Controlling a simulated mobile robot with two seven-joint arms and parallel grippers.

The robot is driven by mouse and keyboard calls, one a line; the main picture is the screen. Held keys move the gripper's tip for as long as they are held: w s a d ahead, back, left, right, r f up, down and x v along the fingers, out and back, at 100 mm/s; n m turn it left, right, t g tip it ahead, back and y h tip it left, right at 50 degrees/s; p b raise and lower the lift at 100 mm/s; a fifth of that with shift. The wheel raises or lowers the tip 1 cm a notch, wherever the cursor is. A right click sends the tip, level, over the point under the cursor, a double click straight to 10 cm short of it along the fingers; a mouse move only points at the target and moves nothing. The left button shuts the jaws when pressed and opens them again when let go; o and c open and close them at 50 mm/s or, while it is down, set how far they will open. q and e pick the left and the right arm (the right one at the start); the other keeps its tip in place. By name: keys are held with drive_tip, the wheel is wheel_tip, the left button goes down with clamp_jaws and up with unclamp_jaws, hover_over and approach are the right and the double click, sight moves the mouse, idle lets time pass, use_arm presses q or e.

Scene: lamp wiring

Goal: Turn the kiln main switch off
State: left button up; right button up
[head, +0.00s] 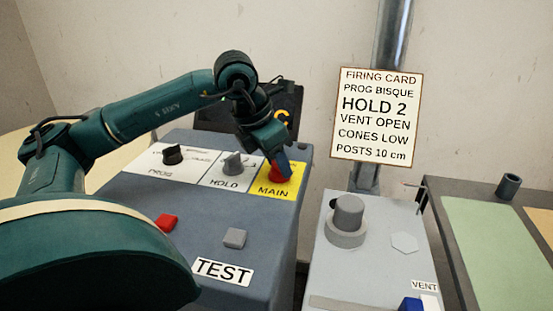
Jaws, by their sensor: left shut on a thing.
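The kiln main switch is a red knob (278,172) on the yellow panel marked MAIN (274,189), at the right end of the control box's (140,205) sloped top. My left gripper (284,168) reaches down over the red knob and is shut on it. The gripper's fingers and wrist cover the upper part of the knob, so its pointer position cannot be told. My right gripper does not show.
A grey HOLD knob (233,164) and a dark PROG knob (172,155) stand left of the red knob. A firing card (377,118) hangs on a metal pipe. A grey vent box (385,262) and a bench (480,240) stand at the right, across a gap.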

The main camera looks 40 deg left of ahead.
use_arm(q)
drive_tip(key=o, duration=1)
drive_tip(key=p+v, duration=0.2)
drive_tip(key=v, duration=1.1)
drive_tip(key=shift+s, duration=0.1)
